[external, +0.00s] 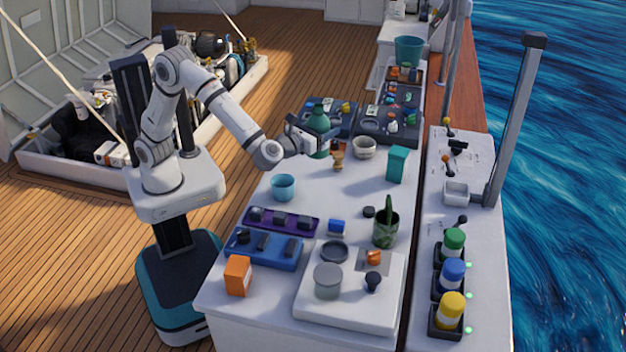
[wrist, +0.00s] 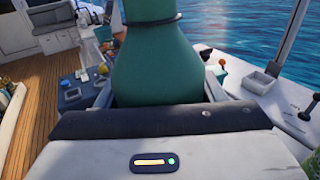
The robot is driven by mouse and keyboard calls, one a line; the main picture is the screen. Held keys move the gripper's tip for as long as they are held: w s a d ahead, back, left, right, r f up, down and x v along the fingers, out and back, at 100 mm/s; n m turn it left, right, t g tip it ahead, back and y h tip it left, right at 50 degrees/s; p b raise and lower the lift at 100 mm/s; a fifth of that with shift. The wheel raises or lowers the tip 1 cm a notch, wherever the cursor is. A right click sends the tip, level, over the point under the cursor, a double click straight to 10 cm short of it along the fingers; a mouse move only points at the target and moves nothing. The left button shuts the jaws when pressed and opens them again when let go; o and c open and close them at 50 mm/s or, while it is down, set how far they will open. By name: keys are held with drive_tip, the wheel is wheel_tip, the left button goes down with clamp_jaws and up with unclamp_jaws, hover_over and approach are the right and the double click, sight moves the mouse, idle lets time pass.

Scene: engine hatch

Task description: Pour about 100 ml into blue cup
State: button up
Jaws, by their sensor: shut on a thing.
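My gripper (external: 312,145) is at the far part of the white worktop, shut on a dark green bottle (external: 318,119). The bottle stands roughly upright. In the wrist view the green bottle (wrist: 158,55) fills the middle between the two fingers, with a dark band around its neck; its top is cut off. I cannot tell whether its base touches the worktop. The light blue cup (external: 283,187) stands upright on the worktop, nearer the camera and left of the bottle. Its inside cannot be made out clearly.
A wooden piece (external: 338,161), a pale bowl (external: 364,148) and a teal box (external: 397,164) stand close right of the bottle. Dark trays (external: 372,133) lie behind it. A purple tray (external: 266,227) lies in front of the cup. Worktop between cup and teal box is mostly clear.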

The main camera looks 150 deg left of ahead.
drive_tip(key=s+d, duration=1.4)
drive_tip(key=d, duration=0.1)
wheel_tip(320, 180, down, 14)
drive_tip(key=shift+w+f, duration=0.1)
drive_tip(key=shift+r+m+p, duration=0.2)
drive_tip(key=shift+m+p, duration=0.1)
